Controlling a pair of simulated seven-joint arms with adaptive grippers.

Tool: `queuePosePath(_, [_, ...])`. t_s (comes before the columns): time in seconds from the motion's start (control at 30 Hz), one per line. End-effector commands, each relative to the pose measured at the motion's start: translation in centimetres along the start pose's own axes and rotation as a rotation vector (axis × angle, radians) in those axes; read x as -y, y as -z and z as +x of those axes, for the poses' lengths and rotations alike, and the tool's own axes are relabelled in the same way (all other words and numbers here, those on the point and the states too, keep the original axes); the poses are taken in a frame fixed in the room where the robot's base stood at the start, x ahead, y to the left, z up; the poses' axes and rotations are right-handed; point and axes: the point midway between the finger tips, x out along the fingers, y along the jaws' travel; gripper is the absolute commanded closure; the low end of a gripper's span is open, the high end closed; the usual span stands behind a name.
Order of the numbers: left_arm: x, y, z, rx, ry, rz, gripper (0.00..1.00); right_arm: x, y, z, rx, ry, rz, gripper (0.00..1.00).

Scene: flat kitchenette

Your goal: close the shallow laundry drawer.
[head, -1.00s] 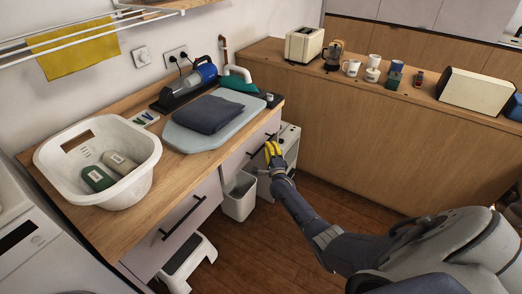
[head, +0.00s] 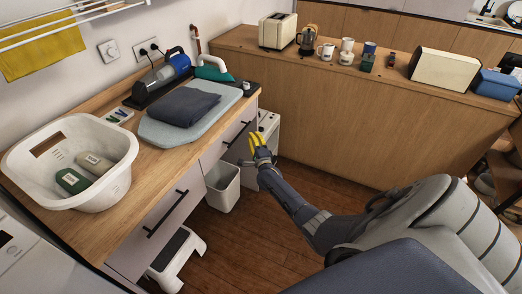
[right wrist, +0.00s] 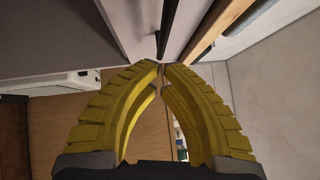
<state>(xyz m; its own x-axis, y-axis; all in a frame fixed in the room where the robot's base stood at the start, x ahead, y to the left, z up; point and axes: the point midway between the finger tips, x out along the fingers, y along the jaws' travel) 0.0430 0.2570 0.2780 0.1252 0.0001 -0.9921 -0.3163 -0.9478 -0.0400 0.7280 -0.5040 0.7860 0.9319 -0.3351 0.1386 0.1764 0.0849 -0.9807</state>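The laundry counter (head: 145,157) runs along the left. Under its far end is the pale front of the shallow drawer (head: 214,152), with a dark bar handle (head: 238,134). How far this drawer stands out is hard to tell. My right gripper (head: 255,138) has yellow fingers and is just right of that handle in the head view, seemingly apart from it. In the right wrist view its fingertips (right wrist: 161,68) meet, with nothing clearly held. A dark bar (right wrist: 168,28) shows just beyond the tips; contact cannot be told. My left gripper is out of view.
A deeper drawer (head: 145,230) with its own handle is nearer. A white bin (head: 222,188) and a step stool (head: 178,255) stand on the floor below. Wooden floor right of the bin is clear.

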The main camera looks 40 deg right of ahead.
Motion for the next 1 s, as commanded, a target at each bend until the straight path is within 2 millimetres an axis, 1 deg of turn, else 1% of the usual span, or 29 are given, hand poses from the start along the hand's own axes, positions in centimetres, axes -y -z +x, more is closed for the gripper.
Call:
queuePosePath(0.03, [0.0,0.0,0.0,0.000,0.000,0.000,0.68,-0.1,0.5,-0.7,0.004,-0.002,-0.001,1.00])
queuePosePath(0.3, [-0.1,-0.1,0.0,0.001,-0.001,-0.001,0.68,-0.1,0.3,-5.2,0.004,-0.002,0.002,1.00])
queuePosePath(0.5, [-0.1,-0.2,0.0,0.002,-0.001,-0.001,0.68,-0.1,0.3,-8.1,0.004,-0.002,0.000,1.00])
queuePosePath(0.6, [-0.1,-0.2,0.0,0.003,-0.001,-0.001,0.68,-0.1,0.3,-9.1,0.004,-0.002,0.002,1.00])
queuePosePath(0.73, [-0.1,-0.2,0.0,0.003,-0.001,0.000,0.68,-0.1,0.4,-10.0,0.003,-0.001,0.002,1.00])
queuePosePath(0.9, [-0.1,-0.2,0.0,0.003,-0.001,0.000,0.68,0.0,0.4,-10.5,0.003,-0.001,-0.001,1.00])
queuePosePath(1.0, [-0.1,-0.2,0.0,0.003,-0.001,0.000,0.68,-0.1,0.3,-10.6,0.005,-0.004,-0.034,1.00])
